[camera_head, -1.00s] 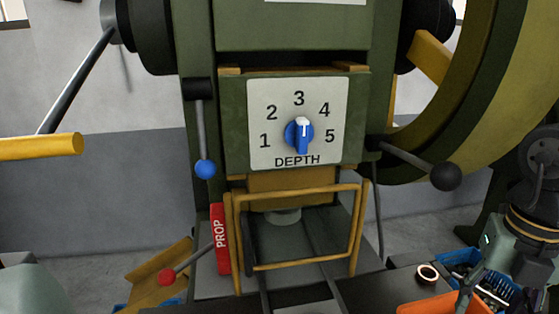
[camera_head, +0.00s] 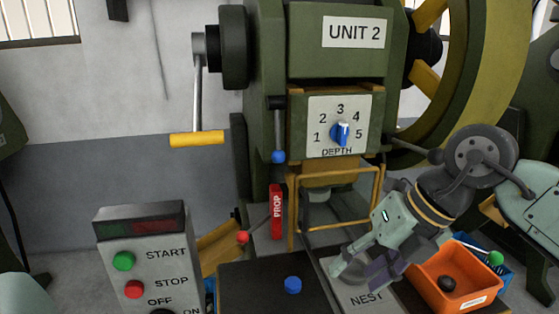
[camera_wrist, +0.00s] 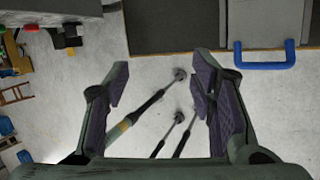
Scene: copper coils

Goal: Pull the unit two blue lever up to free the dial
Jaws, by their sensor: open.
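The unit two machine is green, with a white "UNIT 2" plate (camera_head: 354,32). Its blue lever is a grey rod with a blue ball (camera_head: 278,157), hanging down left of the dial. The blue dial (camera_head: 341,133) sits on the white DEPTH plate, its pointer near the top, around 3 or 4. My gripper (camera_head: 366,272) is at the lower right of the lever, low in front of the machine by the "NEST" label, and apart from the lever. In the wrist view my gripper (camera_wrist: 160,92) is open with nothing between its fingers. The lever is not recognisable in that view.
A control box (camera_head: 160,262) with START and STOP buttons stands at lower left. A red PROP bar (camera_head: 276,212) and red-ball lever (camera_head: 243,237) are below the blue lever. A yellow cage guard (camera_head: 380,205) fronts the press. An orange bin (camera_head: 475,278) is at right.

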